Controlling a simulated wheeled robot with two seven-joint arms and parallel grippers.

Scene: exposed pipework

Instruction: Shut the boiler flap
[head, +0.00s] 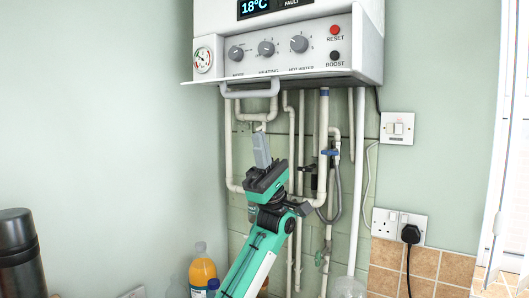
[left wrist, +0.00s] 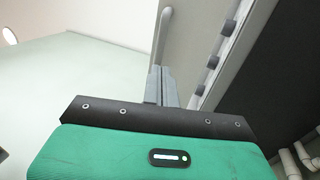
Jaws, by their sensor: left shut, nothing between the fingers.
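The white boiler (head: 370,40) hangs on the wall at the top of the head view, its knob panel exposed. Its flap (head: 205,81) is open, folded out below the knobs and seen almost edge-on as a thin lip. A grey bar handle (head: 250,91) is on the flap's front edge. My left gripper (head: 262,136) points up below the handle, shut and empty, apart from it in the picture. In the left wrist view the shut fingers (left wrist: 160,85) show close to the handle (left wrist: 161,36) in the picture; contact cannot be told. My right gripper is out of view.
Several pipes and valves (head: 330,152) run down the wall behind my left gripper. Sockets (head: 385,222) and a switch (head: 397,128) are at right. An orange bottle (head: 202,272) and a dark flask (head: 18,255) stand low at left. The space left of the boiler is clear.

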